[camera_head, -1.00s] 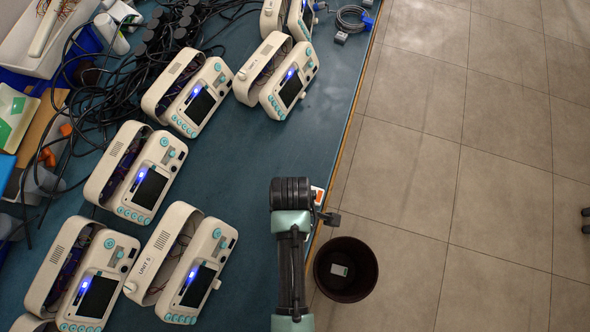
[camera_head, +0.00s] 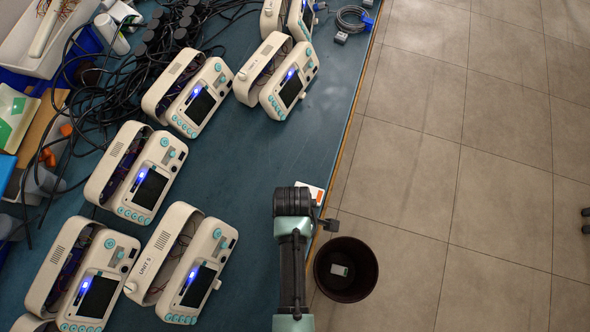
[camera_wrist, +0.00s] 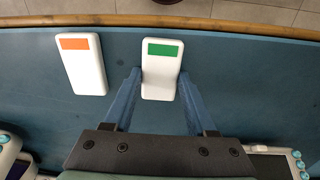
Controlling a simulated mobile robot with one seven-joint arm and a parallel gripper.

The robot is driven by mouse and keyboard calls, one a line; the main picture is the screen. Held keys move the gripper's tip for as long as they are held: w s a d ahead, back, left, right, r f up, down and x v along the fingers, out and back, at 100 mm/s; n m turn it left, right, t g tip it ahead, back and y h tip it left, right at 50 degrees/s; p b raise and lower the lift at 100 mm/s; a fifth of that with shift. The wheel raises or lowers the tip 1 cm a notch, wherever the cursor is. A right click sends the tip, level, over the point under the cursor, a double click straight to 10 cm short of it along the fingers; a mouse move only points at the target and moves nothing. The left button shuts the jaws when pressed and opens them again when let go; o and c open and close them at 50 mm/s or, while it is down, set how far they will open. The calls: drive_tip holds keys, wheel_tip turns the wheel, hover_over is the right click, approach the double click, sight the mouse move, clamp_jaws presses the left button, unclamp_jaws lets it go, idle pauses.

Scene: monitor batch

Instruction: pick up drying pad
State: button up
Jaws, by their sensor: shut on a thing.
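A white flat pad with a green stripe (camera_wrist: 161,78) is between the fingers of my gripper (camera_wrist: 160,88) in the wrist view. The fingers are shut on its two sides. A second white pad with an orange stripe (camera_wrist: 83,68) lies to the left, apart from the fingers. It also shows in the head view (camera_head: 312,192), partly covered by my wrist, near the table edge. No label names the drying pad, so I cannot tell which stripe marks it. The green-striped pad is hidden in the head view.
Several cream monitors (camera_head: 150,188) stand on the blue table (camera_head: 245,160), left of my arm. Black cables (camera_head: 120,70) tangle at the upper left. A dark bin (camera_head: 346,287) stands on the floor past the wooden table edge.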

drive_tip(key=shift+c, duration=0.4)
wheel_tip(320, 180, up, 10)
idle(0.3)
